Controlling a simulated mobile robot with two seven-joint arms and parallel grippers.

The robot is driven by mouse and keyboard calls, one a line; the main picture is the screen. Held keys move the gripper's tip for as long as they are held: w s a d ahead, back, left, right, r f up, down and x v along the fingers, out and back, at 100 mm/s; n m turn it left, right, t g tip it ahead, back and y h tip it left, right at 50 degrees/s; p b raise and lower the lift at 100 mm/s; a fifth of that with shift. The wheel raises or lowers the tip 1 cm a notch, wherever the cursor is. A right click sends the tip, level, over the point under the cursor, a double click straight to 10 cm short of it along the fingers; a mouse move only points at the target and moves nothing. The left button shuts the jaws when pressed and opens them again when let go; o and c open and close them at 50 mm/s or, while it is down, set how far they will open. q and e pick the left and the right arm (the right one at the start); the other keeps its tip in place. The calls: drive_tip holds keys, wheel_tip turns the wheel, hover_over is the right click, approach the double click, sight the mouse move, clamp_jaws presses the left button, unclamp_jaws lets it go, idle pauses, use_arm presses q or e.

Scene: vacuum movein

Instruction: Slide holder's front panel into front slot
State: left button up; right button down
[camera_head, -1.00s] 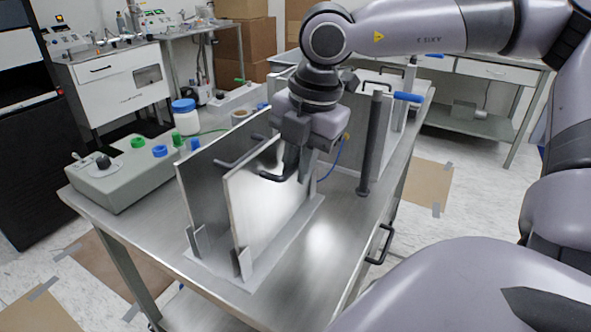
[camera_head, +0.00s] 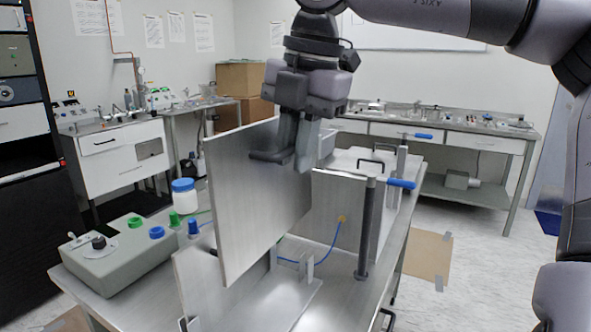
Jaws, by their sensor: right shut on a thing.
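My right gripper (camera_head: 285,155) is shut on the dark handle of a flat grey metal panel, the front panel (camera_head: 250,205). The panel hangs upright in the air, slightly tilted in the picture, above the table. Below it is the holder (camera_head: 280,308), a flat metal base with small upright slot brackets (camera_head: 305,267). My left gripper is not in view.
A grey control box (camera_head: 115,258) and a white blue-lidded jar (camera_head: 185,196) stand on the left of the table.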

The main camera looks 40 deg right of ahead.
drive_tip(key=shift+r, duration=0.3)
idle(0.5)
